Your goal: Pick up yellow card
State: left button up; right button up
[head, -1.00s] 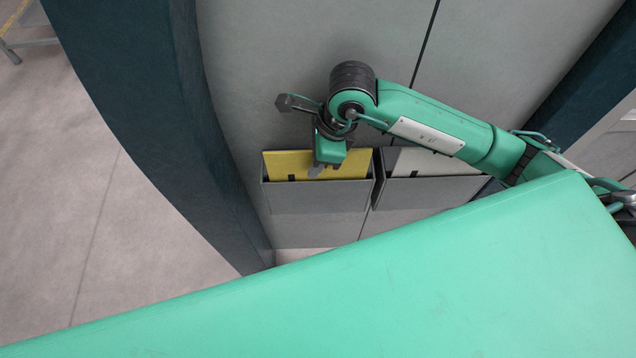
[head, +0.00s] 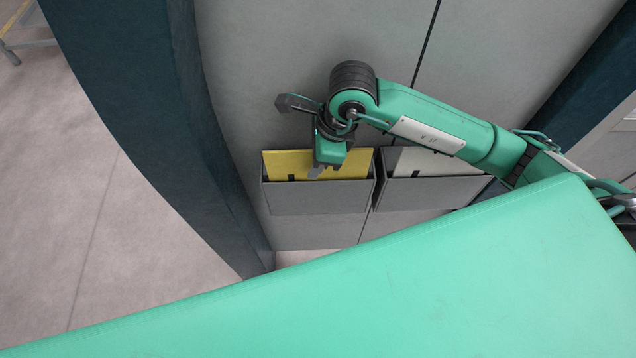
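The yellow card (head: 287,164) stands in the left grey holder (head: 318,198) on the grey panel, its upper part showing above the holder's front wall. My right gripper (head: 317,172) points down at the card's top edge, in front of its middle. A small grey fingertip shows against the yellow. The gripper's own body hides the fingers' spacing, so I cannot tell whether it is open or shut, or whether it touches the card. My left gripper is not in view.
A second grey holder (head: 425,193) with a white card (head: 430,163) hangs close on the right. A dark blue frame (head: 150,110) stands at the left. Grey panel (head: 270,70) lies behind the arm. Open floor (head: 60,220) is at far left.

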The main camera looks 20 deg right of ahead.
jog(key=shift+c, duration=0.2)
grip_shut()
jog(key=shift+r, duration=0.15)
notch_tip(320, 180, up, 20)
jog(key=p, duration=1.1)
jog(key=shift+r, duration=0.15)
